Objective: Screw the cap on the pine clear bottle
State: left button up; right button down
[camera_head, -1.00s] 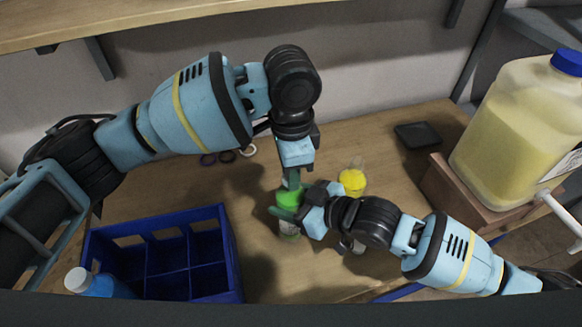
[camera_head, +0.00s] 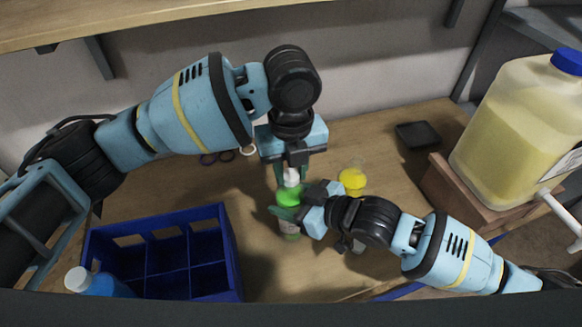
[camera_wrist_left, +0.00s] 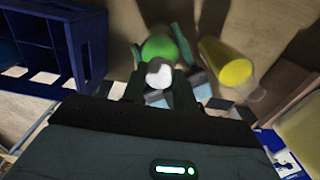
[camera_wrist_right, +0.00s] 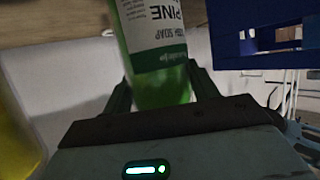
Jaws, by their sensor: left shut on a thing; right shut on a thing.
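The pine clear bottle (camera_head: 289,197) is green and stands upright on the bench. Its label with "PINE" and "SOAP" shows in the right wrist view (camera_wrist_right: 155,35). My right gripper (camera_head: 290,212) is shut around its body from the right. A white cap (camera_head: 291,177) sits at the top of the bottle. My left gripper (camera_head: 294,166) points down from above and is shut on the cap. In the left wrist view the white cap (camera_wrist_left: 159,73) is between the left fingers, over the green bottle (camera_wrist_left: 160,47). I cannot tell how far the cap is seated.
A yellow-filled container (camera_head: 352,181) stands close behind right of the bottle. A large yellow jug (camera_head: 515,130) stands on a wooden block at right. Small rings (camera_head: 226,156) and a black tray (camera_head: 417,135) lie behind.

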pick_arm(q)
jog(key=o, duration=1.1)
jog(key=shift+o, duration=0.2)
notch_tip(320, 180, up, 12)
pick_arm(e)
jog(key=shift+c, duration=1.8)
grip_release()
jog(key=shift+d, duration=0.1)
